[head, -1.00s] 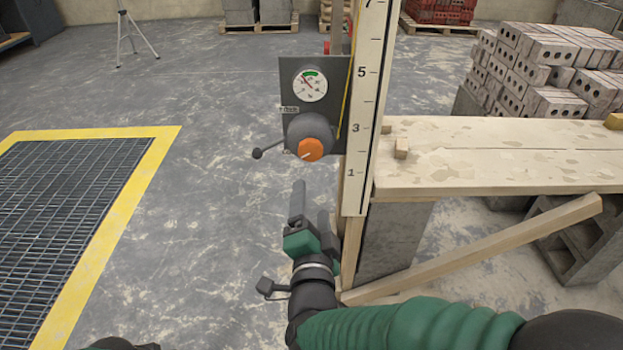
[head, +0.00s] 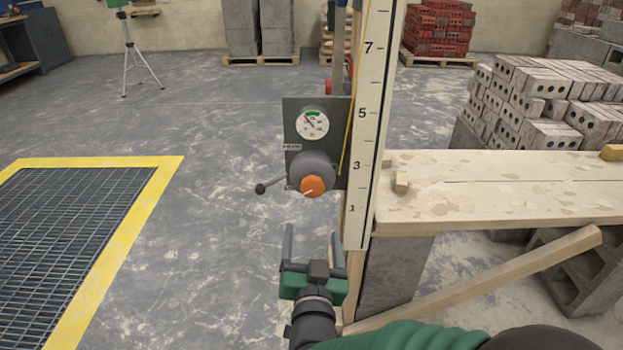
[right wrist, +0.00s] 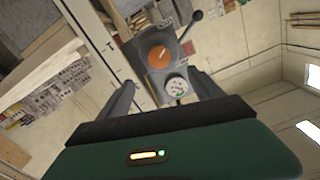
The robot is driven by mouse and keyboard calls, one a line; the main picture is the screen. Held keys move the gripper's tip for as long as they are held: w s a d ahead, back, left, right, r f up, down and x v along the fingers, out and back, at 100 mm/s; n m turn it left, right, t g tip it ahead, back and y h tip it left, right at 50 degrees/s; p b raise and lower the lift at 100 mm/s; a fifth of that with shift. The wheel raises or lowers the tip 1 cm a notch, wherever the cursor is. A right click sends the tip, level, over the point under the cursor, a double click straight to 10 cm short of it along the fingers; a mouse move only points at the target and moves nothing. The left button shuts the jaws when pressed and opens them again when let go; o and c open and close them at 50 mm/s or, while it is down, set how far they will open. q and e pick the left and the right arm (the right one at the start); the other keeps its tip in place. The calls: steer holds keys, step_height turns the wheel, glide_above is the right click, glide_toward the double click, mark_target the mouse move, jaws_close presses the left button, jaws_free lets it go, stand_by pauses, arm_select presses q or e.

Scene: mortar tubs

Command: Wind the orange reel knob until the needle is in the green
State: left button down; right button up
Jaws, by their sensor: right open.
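The orange reel knob (head: 312,187) sits on a grey round reel housing below a dial gauge (head: 313,124) on a dark plate. The gauge's green band is at the top of its face. Its needle points up and left, seemingly just left of the green; it is small to read. My right gripper (head: 313,238) is open and empty, below and apart from the knob. In the right wrist view the knob (right wrist: 160,57) and gauge (right wrist: 177,86) show beyond and between the open fingers (right wrist: 160,82). My left gripper is not in view.
A lever with a ball end (head: 261,188) sticks out left of the reel. A slanting timber (head: 480,275) lies lower right. Left of the reel is open floor.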

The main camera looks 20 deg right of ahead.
mark_target(313, 192)
steer(key=b+x, duration=0.2)
steer(key=x, duration=0.6)
steer(key=b+x, duration=0.3)
steer(key=x, duration=0.5)
steer(key=shift+d+f, duration=0.15)
steer(key=shift+f, duration=0.05)
steer(key=shift+w+r, duration=0.1)
steer(key=shift+w, duration=0.15)
steer(key=shift+c, duration=0.4)
steer(key=c, duration=1.3)
steer(key=shift+m, duration=0.4)
steer(key=m+b, duration=0.1)
steer(key=m, duration=0.1)
steer(key=m+b, duration=0.1)
steer(key=m, duration=0.2)
steer(key=shift+f+m+b, duration=0.2)
steer(key=shift+m+b, duration=0.1)
steer(key=shift+b, duration=0.1)
steer(key=m+b, duration=0.3)
steer(key=m, duration=0.2)
